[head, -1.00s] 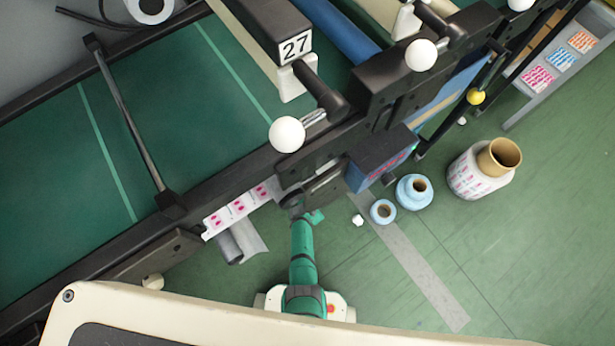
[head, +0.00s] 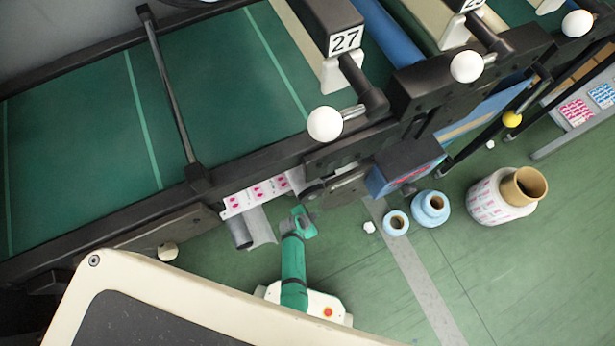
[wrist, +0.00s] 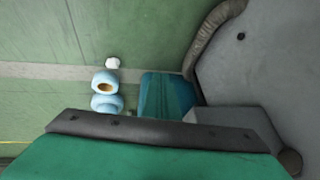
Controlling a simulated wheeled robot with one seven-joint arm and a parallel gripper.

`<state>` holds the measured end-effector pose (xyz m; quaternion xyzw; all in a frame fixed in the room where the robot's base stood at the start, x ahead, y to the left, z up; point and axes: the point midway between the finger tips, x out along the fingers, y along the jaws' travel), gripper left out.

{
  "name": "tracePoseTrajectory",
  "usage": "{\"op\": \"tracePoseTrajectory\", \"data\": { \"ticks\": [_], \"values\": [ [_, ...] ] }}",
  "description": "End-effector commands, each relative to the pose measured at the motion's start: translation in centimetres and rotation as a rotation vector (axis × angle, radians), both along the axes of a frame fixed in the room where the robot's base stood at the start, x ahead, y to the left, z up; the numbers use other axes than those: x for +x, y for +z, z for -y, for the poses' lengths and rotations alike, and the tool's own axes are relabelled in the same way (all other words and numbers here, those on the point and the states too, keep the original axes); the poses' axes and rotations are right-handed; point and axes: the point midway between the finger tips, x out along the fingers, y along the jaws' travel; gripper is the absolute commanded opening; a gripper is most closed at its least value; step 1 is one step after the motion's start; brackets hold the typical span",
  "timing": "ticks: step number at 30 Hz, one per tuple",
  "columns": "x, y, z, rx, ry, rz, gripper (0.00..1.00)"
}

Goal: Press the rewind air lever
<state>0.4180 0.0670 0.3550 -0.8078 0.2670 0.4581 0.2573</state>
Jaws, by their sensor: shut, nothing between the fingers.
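Several levers with white ball knobs stand along the front of the machine. One knob (head: 325,124) is below the 27 plate, another (head: 466,67) is further right, and a third (head: 577,23) is at the upper right. A lever with a yellow ball (head: 512,119) is at the right. No readable label shows which one is the rewind air lever. My gripper (head: 304,217) is at the end of my green arm, shut and empty, just below the machine's front edge and apart from these knobs. I cannot make out its fingertips in the wrist view.
The dark machine frame (head: 350,190) lies close beyond my gripper. A printed label web (head: 257,195) hangs to its left. Blue rolls (head: 431,207) and a larger printed roll (head: 490,204) stand on the green floor at right.

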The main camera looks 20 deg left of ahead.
Motion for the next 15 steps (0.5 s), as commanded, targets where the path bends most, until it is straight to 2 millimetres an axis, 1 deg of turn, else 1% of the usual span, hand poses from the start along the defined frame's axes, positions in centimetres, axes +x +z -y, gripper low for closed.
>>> {"op": "tracePoseTrajectory", "data": {
  "ticks": [1, 3, 7, 15],
  "values": [
    [-0.8, 0.2, -0.6, 0.001, 0.003, -0.001, 0.00],
    [-1.5, 0.5, -1.1, 0.001, 0.001, -0.002, 0.00],
    [-2.4, 0.9, -1.8, 0.000, 0.003, -0.001, 0.00],
    [-2.8, 1.1, -2.1, 0.000, 0.002, 0.000, 0.00]
  ]
}}
